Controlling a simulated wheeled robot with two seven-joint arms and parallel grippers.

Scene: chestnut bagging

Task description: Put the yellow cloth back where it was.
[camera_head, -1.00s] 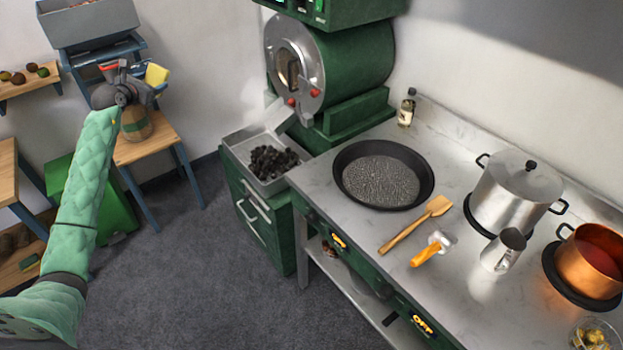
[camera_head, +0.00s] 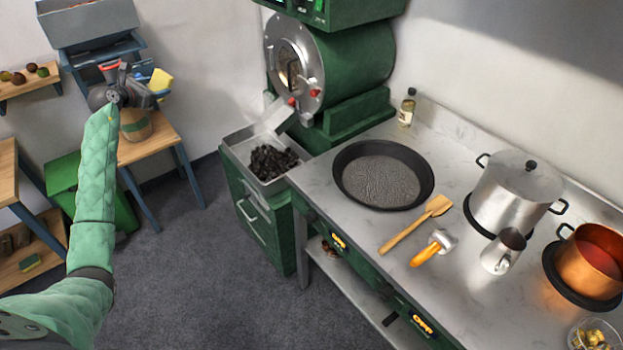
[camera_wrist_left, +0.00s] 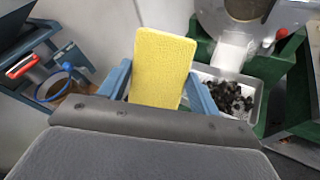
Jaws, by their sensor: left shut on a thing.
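The yellow cloth (camera_head: 161,79) is at the end of my left arm, at the upper left of the head view. In the left wrist view the yellow cloth (camera_wrist_left: 163,66) looks like a flat, upright, slightly tilted rectangle. My left gripper (camera_head: 155,88) is shut on its lower part, with blue fingers on either side of it in the wrist view (camera_wrist_left: 158,90). The cloth is held in the air above a small wooden table (camera_head: 160,145). Its lower end is hidden by the gripper. My right gripper does not show.
A jar (camera_head: 136,127) stands on the wooden table, partly behind my arm. A tray of dark chestnuts (camera_head: 240,150) sits below the green roaster (camera_head: 350,70). The counter holds a black pan (camera_head: 425,180), a wooden spatula (camera_head: 415,224) and pots. Grey floor (camera_head: 210,270) is clear.

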